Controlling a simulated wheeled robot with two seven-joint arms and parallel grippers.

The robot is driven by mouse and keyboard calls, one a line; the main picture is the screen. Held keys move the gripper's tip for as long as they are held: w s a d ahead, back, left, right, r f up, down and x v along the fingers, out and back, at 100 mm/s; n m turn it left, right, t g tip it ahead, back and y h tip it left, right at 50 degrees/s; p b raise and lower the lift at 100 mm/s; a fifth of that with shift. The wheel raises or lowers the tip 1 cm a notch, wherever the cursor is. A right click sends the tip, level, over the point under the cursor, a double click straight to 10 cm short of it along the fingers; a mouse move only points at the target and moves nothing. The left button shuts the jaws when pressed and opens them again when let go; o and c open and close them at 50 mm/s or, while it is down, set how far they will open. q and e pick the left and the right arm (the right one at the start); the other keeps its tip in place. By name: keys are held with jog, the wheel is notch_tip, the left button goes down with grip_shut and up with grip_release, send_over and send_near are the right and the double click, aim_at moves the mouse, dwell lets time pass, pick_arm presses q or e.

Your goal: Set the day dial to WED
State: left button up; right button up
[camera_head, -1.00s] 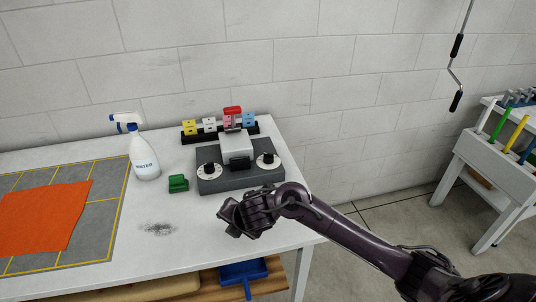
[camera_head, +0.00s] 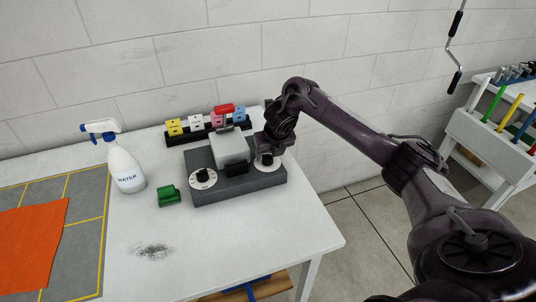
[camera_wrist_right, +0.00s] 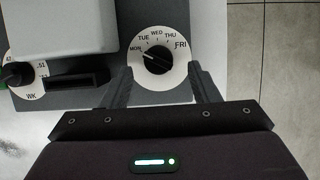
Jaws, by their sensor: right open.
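The day dial (camera_wrist_right: 141,75) is a white disc with a black knob (camera_wrist_right: 157,58), marked MON to FRI, in the right wrist view. The knob's pale mark seems to point toward MON. In the head view the day dial (camera_head: 263,164) is at the right end of the grey device (camera_head: 240,190), partly hidden by my gripper. My right gripper (camera_head: 266,150) is above it. In the wrist view my right gripper (camera_wrist_right: 160,70) is open, with one finger on each side of the dial; contact with the knob cannot be told. My left gripper is out of view.
A second dial marked WK (camera_wrist_right: 22,90) is on the device's left side. Coloured blocks (camera_head: 175,127) stand in a rack behind.

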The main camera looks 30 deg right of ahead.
aim_at(268, 155)
jog(key=x, duration=0.2)
jog(key=shift+w+f, duration=0.25)
jog(key=shift+w, duration=0.1)
jog(key=shift+f, duration=0.15)
jog(key=c, duration=1)
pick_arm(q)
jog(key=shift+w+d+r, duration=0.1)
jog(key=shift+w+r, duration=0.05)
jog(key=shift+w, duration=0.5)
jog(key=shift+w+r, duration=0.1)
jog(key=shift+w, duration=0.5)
pick_arm(e)
jog(key=shift+o, duration=0.2)
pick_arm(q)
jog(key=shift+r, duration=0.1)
